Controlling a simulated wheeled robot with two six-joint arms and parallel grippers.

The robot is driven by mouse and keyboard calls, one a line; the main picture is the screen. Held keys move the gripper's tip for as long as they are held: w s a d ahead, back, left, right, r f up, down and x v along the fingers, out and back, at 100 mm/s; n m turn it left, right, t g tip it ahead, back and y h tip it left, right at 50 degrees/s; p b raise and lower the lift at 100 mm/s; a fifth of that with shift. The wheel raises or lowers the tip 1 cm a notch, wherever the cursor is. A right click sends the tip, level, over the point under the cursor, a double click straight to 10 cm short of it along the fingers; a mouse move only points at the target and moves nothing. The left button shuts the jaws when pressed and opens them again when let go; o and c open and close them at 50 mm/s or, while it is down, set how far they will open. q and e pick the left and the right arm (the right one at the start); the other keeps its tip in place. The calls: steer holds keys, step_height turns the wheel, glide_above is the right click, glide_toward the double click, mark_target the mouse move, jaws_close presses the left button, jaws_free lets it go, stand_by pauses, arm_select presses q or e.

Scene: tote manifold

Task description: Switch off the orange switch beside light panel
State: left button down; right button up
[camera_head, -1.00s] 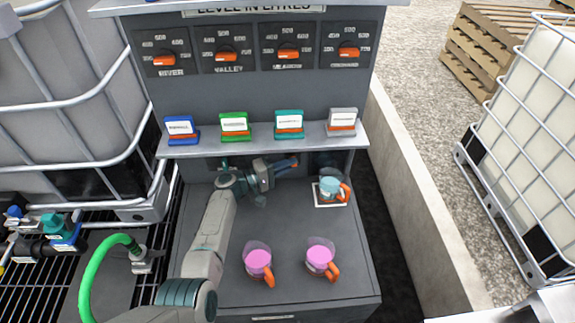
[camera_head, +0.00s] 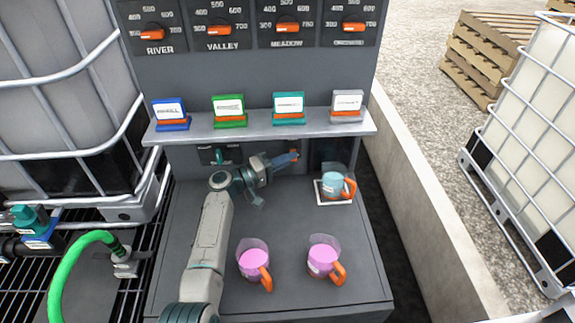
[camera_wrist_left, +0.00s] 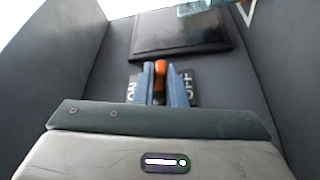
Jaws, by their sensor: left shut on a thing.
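The orange switch (camera_wrist_left: 160,67) shows in the wrist view on a dark wall, between an ON label (camera_wrist_left: 132,90) at its left and an OFF label (camera_wrist_left: 188,84) at its right. My left gripper (camera_wrist_left: 160,86) is shut on the switch, one blue finger on each side of it. In the head view the left gripper (camera_head: 291,157) reaches under the shelf to the back wall; the switch is mostly hidden there. A dark, glossy panel (camera_wrist_left: 180,32), probably the light panel, is just beyond the switch in the wrist view. My right gripper is not in view.
Above is a shelf (camera_head: 255,125) with several coloured label stands, under dials with orange pointers. A blue-filled jug (camera_head: 333,184) stands on a white pad right of the gripper.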

arm_select(q)
steer(key=c, duration=1.5)
jaws_free()
steer(key=shift+a, duration=0.1)
steer(key=b+v, duration=0.1)
steer(key=v, duration=1)
steer(key=shift+s, duration=0.15)
